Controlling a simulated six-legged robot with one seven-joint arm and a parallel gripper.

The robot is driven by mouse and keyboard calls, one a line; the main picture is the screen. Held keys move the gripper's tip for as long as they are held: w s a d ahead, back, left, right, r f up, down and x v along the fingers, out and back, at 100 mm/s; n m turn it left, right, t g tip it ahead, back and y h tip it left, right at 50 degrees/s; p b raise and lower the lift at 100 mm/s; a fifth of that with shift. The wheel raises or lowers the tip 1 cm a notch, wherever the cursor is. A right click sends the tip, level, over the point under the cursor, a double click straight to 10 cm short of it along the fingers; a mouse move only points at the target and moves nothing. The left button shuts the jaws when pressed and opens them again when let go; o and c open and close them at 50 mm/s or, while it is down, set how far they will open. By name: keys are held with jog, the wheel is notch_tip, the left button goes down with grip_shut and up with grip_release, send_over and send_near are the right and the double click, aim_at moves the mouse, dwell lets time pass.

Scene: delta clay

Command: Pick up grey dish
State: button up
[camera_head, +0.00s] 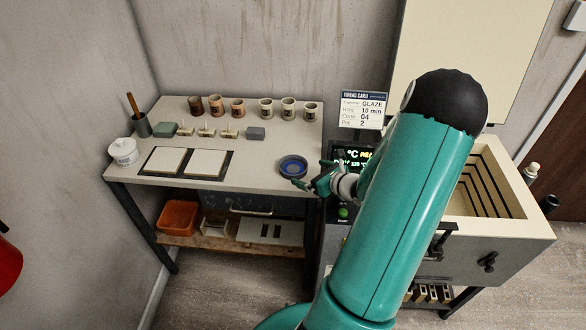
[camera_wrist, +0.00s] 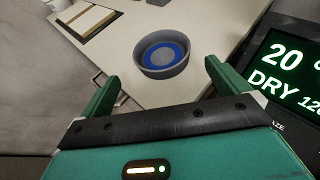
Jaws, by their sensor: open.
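The grey dish (camera_head: 293,167) is a round bowl with a blue ring inside. It stands upright near the right end of the table, close to the front edge. In the wrist view the dish (camera_wrist: 162,56) is ahead of my gripper, between the lines of the two fingers but beyond their tips. My gripper (camera_wrist: 160,75) is open and empty, its green fingers wide apart. In the head view my gripper (camera_head: 315,185) is just right of the dish, by the table's right edge. My teal arm hides part of the kiln behind it.
A kiln display (camera_head: 350,155) stands close right of the dish.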

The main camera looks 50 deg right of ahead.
aim_at(285, 162)
jog(key=x, duration=0.9)
jog(key=shift+w+d+r, duration=0.1)
jog(key=shift+w+r, duration=0.05)
jog(key=shift+w, duration=0.2)
jog(key=c, duration=0.8)
